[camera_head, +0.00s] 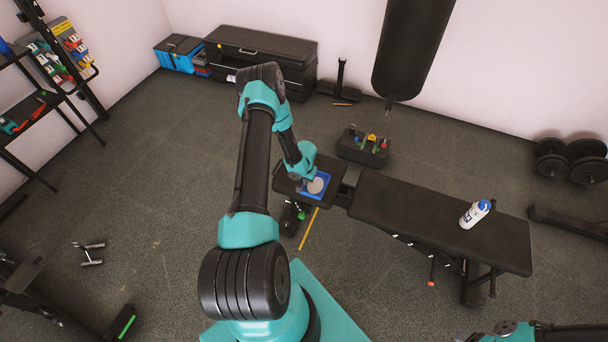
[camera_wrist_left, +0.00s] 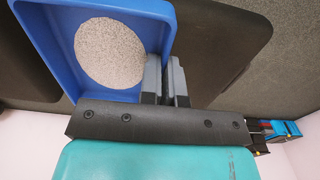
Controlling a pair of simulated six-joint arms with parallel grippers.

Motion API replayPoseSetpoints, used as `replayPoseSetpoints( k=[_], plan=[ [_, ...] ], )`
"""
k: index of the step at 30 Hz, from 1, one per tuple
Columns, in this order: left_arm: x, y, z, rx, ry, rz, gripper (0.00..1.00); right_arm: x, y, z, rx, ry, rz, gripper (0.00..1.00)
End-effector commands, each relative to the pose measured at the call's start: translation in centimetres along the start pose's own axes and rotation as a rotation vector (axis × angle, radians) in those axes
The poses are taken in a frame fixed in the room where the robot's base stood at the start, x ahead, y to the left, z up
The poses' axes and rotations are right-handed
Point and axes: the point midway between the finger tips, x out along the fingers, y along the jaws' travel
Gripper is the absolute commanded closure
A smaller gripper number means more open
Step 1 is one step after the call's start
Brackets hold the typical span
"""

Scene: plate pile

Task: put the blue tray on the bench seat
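The blue tray (camera_head: 326,193) is over the small black bench seat (camera_head: 287,184), near its right side. I cannot tell whether it rests on the seat or hangs just above it. A pale speckled round thing lies inside the tray. In the left wrist view the tray (camera_wrist_left: 50,55) fills the upper left, with the dark seat (camera_wrist_left: 225,45) beyond it. My left gripper (camera_wrist_left: 166,82) has one finger inside and one outside the tray's side wall, closed on it. In the head view the left gripper (camera_head: 308,177) is partly hidden by its own wrist. My right gripper is not visible.
The long bench pad (camera_head: 430,215) to the right carries a white and blue bottle (camera_head: 475,214). A black caddy (camera_head: 362,147) stands on the floor behind the bench. A punching bag (camera_head: 412,45) hangs at the back. Open floor lies to the left.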

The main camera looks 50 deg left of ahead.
Motion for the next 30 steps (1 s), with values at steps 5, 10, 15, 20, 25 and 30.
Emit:
replayPoseSetpoints(
  k=[5,10,15,20,25,30],
  plan=[
    [0.1,-0.6,-1.6,-0.001,0.002,0.000,1.00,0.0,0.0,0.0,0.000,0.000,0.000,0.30],
    [0.3,-1.1,-2.7,-0.001,0.002,-0.001,1.00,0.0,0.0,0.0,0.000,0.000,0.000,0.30],
    [0.3,-1.6,-3.8,-0.002,0.003,0.000,1.00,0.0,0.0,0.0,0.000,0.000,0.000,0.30],
    [0.5,-2.1,-4.8,-0.001,0.003,-0.003,1.00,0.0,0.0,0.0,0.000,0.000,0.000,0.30],
    [0.6,-2.4,-5.4,-0.001,0.002,-0.002,1.00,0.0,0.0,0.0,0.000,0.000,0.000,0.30],
    [0.6,-2.5,-5.5,0.000,0.001,-0.001,1.00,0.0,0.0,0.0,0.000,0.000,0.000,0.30]
  ],
)
